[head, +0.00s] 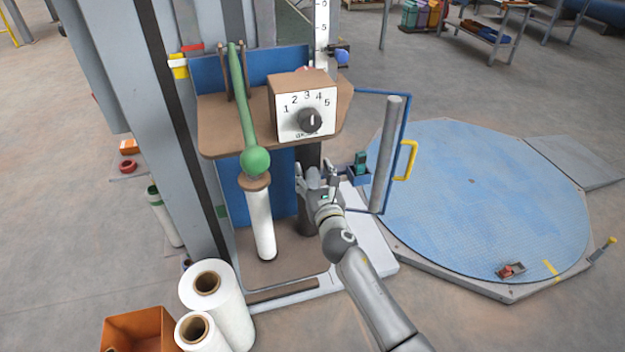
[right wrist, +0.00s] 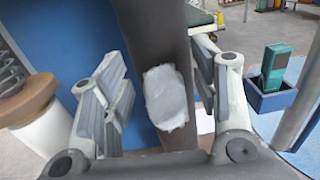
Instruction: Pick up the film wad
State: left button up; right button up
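The film wad (right wrist: 170,97) is a crumpled pale grey-white lump in the right wrist view. It shows against a dark brown upright surface (right wrist: 155,40), between the two fingers of my right gripper (right wrist: 160,98). The fingers are spread wide, with a gap on both sides of the wad. In the head view my right gripper (head: 317,178) is just below the dial box, beside the dark post. I cannot make out the wad there. My left gripper is not in view.
A dial box (head: 308,108) and a green ball-ended lever (head: 255,160) are above and left of the gripper. A white film roll (head: 260,222) stands left. A blue frame with a grey roller (head: 384,155) and a small blue holder (head: 359,177) are close right.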

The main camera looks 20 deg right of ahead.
jog(key=c, duration=0.8)
jog(key=shift+o, duration=0.2)
